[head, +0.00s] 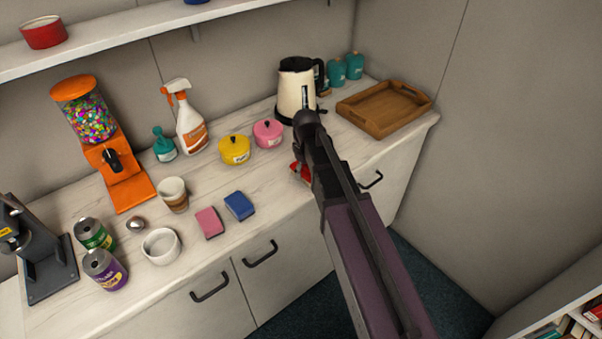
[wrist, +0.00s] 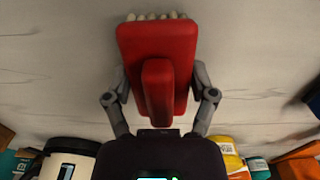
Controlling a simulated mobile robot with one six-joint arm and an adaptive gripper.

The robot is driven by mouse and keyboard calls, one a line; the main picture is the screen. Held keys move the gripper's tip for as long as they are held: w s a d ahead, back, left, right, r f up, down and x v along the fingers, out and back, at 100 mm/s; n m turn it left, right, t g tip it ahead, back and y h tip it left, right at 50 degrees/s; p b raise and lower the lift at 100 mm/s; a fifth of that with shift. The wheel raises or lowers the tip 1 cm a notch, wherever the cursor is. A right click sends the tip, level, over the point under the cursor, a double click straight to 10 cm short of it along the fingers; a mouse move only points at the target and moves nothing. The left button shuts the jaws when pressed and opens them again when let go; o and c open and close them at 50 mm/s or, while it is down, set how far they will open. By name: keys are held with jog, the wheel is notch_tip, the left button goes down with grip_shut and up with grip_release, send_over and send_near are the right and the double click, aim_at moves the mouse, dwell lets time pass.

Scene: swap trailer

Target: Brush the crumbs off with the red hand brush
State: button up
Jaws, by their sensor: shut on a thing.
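The red hand brush (wrist: 183,45) fills the middle of the wrist view, with pale bristle tufts along its top edge. My gripper (wrist: 160,95) is shut on the brush, one grey finger on each side of it. In the head view a small red part of the brush (head: 300,173) shows beside my arm, over the worktop near its front edge. My arm hides the rest of the brush and the gripper there. I cannot tell whether the bristles touch the worktop. No crumbs can be made out in either view.
On the worktop (head: 277,196) a kettle (head: 294,90) and a wooden tray (head: 372,117) stand behind my arm. Yellow (head: 234,150) and pink (head: 267,134) pots, a pink sponge (head: 209,222) and a blue sponge (head: 239,206) lie left of it. Cans and cups stand farther left.

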jog(key=shift+w+d, duration=0.3)
jog(key=shift+d, duration=0.1)
jog(key=shift+r, duration=0.1)
jog(key=shift+r+p, duration=2.95)
jog(key=shift+p, duration=0.15)
jog(key=shift+r+p, duration=1.5)
jog(key=shift+r, duration=0.05)
